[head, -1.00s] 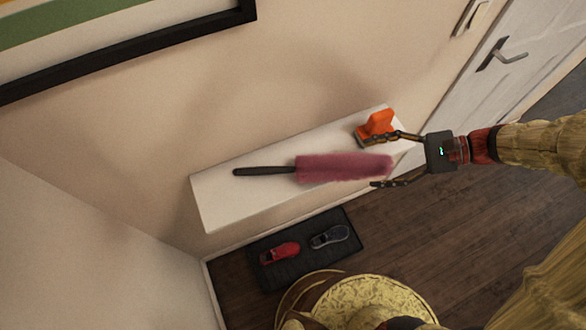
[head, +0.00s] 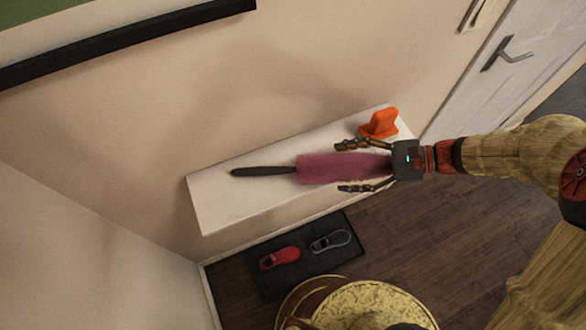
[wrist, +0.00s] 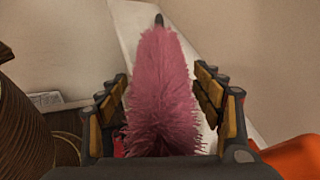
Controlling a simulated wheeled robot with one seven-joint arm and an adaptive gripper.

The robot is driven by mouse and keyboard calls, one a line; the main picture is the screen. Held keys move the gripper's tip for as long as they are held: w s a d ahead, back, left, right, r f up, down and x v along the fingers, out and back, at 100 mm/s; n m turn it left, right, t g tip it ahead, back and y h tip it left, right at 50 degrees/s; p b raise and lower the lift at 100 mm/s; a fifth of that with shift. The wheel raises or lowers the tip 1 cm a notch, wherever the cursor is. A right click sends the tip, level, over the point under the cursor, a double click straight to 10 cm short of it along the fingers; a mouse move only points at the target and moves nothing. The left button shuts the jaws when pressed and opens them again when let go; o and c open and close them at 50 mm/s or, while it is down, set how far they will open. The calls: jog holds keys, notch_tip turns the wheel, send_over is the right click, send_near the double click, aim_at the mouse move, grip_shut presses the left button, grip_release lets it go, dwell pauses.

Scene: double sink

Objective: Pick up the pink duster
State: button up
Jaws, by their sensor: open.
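The pink duster (head: 330,168) lies along a white shelf, its black handle (head: 262,171) pointing left. My gripper (head: 342,167) is open, with one finger on each side of the duster's fluffy right end. In the wrist view the fluffy head (wrist: 163,90) runs up the middle between my two open fingers (wrist: 165,105). The handle tip (wrist: 159,19) shows at the far end. The fluff comes close to the fingers; I cannot tell whether they touch it.
An orange object (head: 380,123) stands on the white shelf (head: 215,205), close beside my upper finger. Below the shelf, a dark mat (head: 305,262) holds a red shoe (head: 280,258) and a dark shoe (head: 330,241). A wall rises behind the shelf; a door (head: 530,50) is at right.

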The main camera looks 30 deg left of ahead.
jog(key=shift+c, duration=0.4)
jog(key=c, duration=1.3)
jog(key=shift+r, duration=0.1)
